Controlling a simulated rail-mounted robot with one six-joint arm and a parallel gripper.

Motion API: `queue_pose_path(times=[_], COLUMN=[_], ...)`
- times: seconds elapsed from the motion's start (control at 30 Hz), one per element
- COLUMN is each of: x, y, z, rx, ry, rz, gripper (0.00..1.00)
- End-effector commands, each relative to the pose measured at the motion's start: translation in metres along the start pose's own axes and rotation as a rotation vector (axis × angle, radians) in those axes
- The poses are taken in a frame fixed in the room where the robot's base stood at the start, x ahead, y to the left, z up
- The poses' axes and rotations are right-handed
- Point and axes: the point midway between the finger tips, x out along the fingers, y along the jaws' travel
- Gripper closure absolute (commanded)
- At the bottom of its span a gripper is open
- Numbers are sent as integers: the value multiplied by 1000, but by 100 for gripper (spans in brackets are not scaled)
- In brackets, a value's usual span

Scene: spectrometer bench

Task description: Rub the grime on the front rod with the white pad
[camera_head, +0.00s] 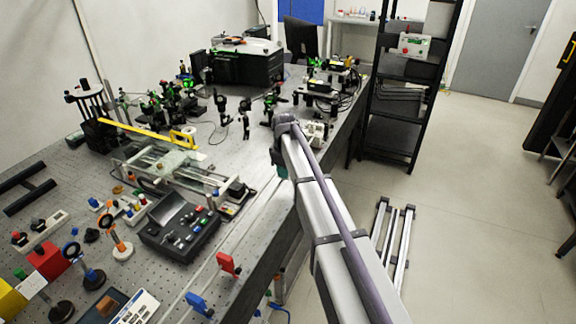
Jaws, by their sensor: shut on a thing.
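Two long thin pale rods run along the near right edge of the bench; the front rod (262,222) is the one closer to the edge. Their far ends pass behind my arm. I cannot make out any grime on the front rod at this size. My arm reaches in from the lower right, and its wrist is over the bench's right edge. My gripper is hidden behind the arm, with only a small teal patch showing below the wrist. I cannot see the white pad.
A red clamp (228,263) and a blue clamp (199,304) stand by the rods. A dark control box (180,222) and a slide stage (165,165) lie to the left. Optics mounts crowd the bench behind. A black shelf rack (395,110) stands right, with open floor beyond.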

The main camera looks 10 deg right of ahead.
Motion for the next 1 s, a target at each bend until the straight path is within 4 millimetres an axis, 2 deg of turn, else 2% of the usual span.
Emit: queue_pose_path(times=[0.17,0.47,0.73,1.0], x=[0,-2,-2,1], y=[-3,-31,-38,-64], z=[0,0,0,0], rx=[-1,0,0,0], ry=[0,0,0,0], rz=[-1,0,1,1], gripper=[98,98,98,98])
